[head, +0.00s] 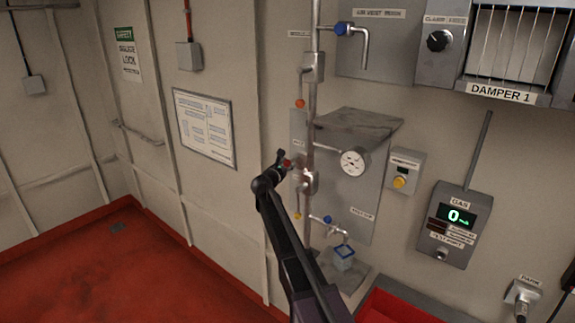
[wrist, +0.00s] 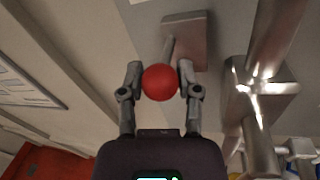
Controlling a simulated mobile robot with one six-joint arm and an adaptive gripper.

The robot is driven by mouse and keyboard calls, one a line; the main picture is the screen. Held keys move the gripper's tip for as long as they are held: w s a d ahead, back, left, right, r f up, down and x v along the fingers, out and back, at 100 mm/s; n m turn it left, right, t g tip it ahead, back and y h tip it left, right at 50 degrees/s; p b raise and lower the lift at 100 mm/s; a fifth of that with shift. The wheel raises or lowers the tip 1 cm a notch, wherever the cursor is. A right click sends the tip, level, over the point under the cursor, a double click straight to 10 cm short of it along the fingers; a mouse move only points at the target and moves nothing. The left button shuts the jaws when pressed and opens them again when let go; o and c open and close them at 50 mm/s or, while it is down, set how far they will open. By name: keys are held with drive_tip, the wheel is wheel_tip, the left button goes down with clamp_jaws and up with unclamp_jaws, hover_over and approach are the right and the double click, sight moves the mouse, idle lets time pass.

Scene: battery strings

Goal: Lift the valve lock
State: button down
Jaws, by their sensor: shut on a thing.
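A red ball knob (wrist: 160,82), which I take for the valve lock, sits between the two fingertips of my gripper (wrist: 160,80). The fingers are shut on it from both sides. Behind it in the wrist view, a short grey stem leads up to a metal block (wrist: 190,38). In the head view my gripper (head: 282,161) is at the left side of the vertical pipe, at mid-height. The red knob (head: 288,163) shows there only as a small spot, partly hidden by the gripper.
The vertical pipe (head: 310,120) stands close right of my gripper. A gauge (head: 353,162), a grey box with a yellow button (head: 400,182) and a blue-handled tap (head: 327,219) are further right. An orange knob (head: 299,103) is above.

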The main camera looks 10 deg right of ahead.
drive_tip(key=shift+w+r, duration=0.15)
drive_tip(key=shift+r, duration=0.05)
drive_tip(key=shift+c, duration=1.5)
unclamp_jaws()
drive_tip(key=shift+s, duration=0.2)
drive_tip(key=v, duration=1.1)
drive_tip(key=shift+s+a, duration=0.25)
drive_tip(key=shift+a, duration=0.1)
